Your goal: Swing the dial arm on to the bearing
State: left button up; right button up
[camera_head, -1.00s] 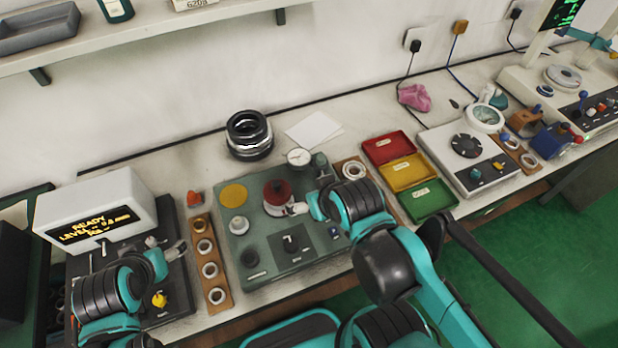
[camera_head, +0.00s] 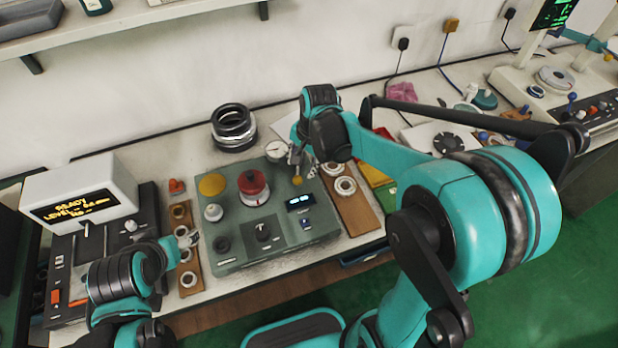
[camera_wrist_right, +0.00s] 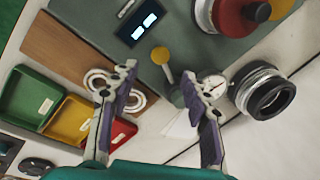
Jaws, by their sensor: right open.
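The dial arm carries a round white dial (camera_head: 276,150) at the back right of the grey-green gauge unit (camera_head: 225,255). A yellow ball knob (camera_wrist_right: 160,54) on a short stem shows in the right wrist view; in the head view the knob (camera_head: 297,181) is at the unit's right side. The bearing (camera_head: 254,198) is a pale ring under a red cap (camera_head: 251,181), left of the dial. My right gripper (camera_wrist_right: 160,82) is open, the yellow knob's stem showing between its fingers; contact is unclear. My left gripper (camera_head: 188,238) is by the left ring board, its jaw state unclear.
A wooden board with rings (camera_head: 366,212) lies right of the unit, another (camera_head: 190,270) left. A black ring stack (camera_head: 234,127) stands behind. A lit display (camera_head: 299,203) is on the unit. Coloured trays (camera_wrist_right: 28,95) lie beyond the right board.

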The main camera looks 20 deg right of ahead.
aim_at(298, 177)
jog(key=f+b, duration=0.1)
jog(key=f, duration=0.1)
jog(key=w+f+b, duration=0.1)
jog(key=f, duration=0.2)
jog(key=a+f+b, duration=0.1)
jog(key=f, duration=0.2)
jog(key=shift+w, duration=0.15)
jog(key=shift+r, duration=0.1)
grip_shut()
